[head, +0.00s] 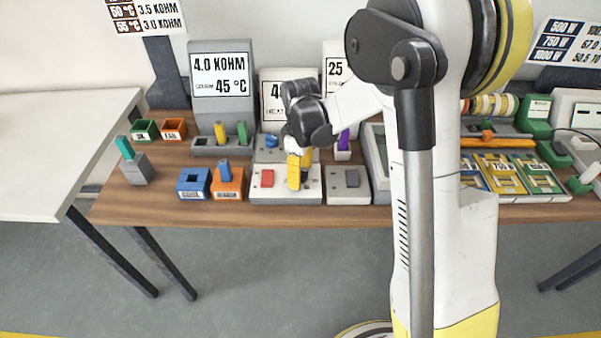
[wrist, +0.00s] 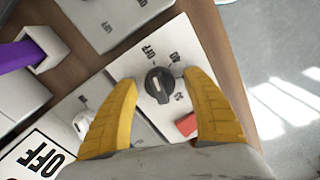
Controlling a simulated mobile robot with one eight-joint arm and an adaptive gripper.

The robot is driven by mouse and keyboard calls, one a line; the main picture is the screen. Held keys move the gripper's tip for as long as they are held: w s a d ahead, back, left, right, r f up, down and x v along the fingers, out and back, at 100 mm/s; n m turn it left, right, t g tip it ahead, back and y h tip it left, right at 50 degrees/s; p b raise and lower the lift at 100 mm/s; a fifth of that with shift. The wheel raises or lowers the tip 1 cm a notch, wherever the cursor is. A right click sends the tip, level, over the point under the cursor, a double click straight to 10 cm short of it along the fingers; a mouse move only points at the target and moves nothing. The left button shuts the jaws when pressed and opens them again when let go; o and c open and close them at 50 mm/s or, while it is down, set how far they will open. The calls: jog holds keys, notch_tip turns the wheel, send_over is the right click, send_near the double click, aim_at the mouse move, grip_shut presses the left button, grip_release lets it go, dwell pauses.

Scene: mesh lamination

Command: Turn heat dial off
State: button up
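The heat dial (wrist: 159,84) is a black round knob with a pale pointer line on a white panel (wrist: 120,68). Printed marks surround it, one reading OFF; which mark the pointer meets is too small to tell. My gripper (wrist: 160,80) is open, with one yellow finger on each side of the dial and a visible gap to the knob. In the head view my gripper (head: 299,160) points down over the white panel (head: 262,196), and its fingers largely hide the dial there.
A red button (wrist: 187,124) sits beside the dial. A grey panel (head: 347,196) stands to the right. Blue (head: 193,193) and orange (head: 227,191) bins stand to the left. Signs (head: 221,88) rise behind. The table's front edge is close.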

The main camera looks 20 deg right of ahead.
notch_tip(320, 180, up, 12)
dwell(0.6)
jog(key=s+r+m+t, duration=0.2)
jog(key=s+m, duration=0.3)
jog(key=s, duration=0.5)
jog(key=s+r+m+t, duration=0.3)
jog(key=s+m+t, duration=0.2)
jog(key=s, duration=0.5)
